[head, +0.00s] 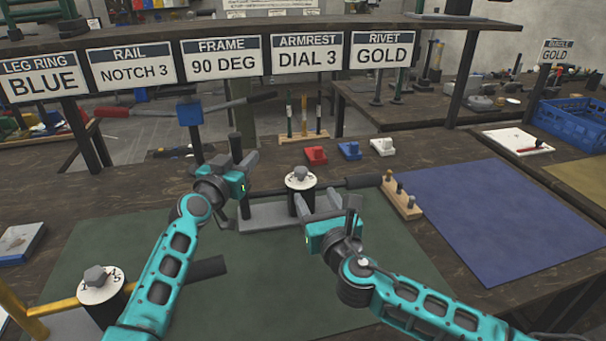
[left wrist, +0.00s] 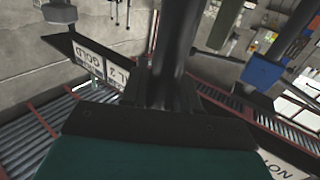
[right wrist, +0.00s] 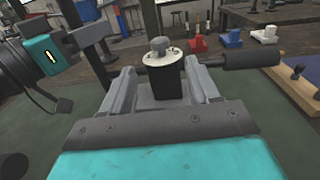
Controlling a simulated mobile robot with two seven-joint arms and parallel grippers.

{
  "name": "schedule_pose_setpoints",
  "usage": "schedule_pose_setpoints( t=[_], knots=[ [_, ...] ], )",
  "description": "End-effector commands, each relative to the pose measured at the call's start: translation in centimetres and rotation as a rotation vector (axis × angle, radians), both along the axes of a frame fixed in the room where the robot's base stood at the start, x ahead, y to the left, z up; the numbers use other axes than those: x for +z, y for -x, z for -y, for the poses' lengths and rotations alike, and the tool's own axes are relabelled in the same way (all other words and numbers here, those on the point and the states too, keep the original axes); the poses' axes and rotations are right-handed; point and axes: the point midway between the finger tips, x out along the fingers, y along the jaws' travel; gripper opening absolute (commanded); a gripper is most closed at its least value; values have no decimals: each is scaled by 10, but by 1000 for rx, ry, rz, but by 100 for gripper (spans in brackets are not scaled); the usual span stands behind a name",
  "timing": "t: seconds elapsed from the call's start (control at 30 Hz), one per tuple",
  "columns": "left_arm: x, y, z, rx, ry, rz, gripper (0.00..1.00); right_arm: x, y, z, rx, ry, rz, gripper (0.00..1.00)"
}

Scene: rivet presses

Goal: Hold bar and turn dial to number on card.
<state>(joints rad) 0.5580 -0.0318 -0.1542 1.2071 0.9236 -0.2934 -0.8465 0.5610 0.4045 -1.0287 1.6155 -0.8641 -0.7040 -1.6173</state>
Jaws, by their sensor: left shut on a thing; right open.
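The card (head: 309,55) reads ARMREST DIAL 3. A dial (head: 300,179), a white disc with a grey hex knob, sits on a black post on a grey base (head: 270,215). Its numbers are too small to read. My left gripper (head: 238,166) is shut on a dark upright bar (head: 235,147) left of the dial; the bar also fills the middle of the left wrist view (left wrist: 173,45). My right gripper (head: 318,202) is open just in front of the dial. In the right wrist view its fingers (right wrist: 163,82) spread to either side of the dial post (right wrist: 168,78), with visible gaps.
A second numbered dial (head: 101,286) with a yellow tube (head: 55,306) stands at the lower left. A wooden peg block (head: 401,196) is right of my right gripper. Red (head: 316,155), blue (head: 349,151) and white (head: 383,146) blocks lie behind. The blue mat (head: 490,215) is clear.

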Motion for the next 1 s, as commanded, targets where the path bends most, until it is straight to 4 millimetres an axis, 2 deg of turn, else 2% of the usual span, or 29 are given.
schedule_pose_setpoints(
  t=[0.2, 0.5, 0.7, 1.0],
  knots=[
    [-1, 0, -2, 3, -1, -1, 0, 2, -37, -9, -2, -2, 2, 60],
    [-1, 0, -2, 3, -1, -1, 0, 2, -78, -18, -2, -5, 0, 60],
    [-1, 0, -2, 3, -1, -1, 0, 1, -93, -22, -1, -7, 0, 60],
    [0, 0, -2, 3, -1, 0, 0, 1, -99, -23, -1, -6, -1, 60]
  ],
)
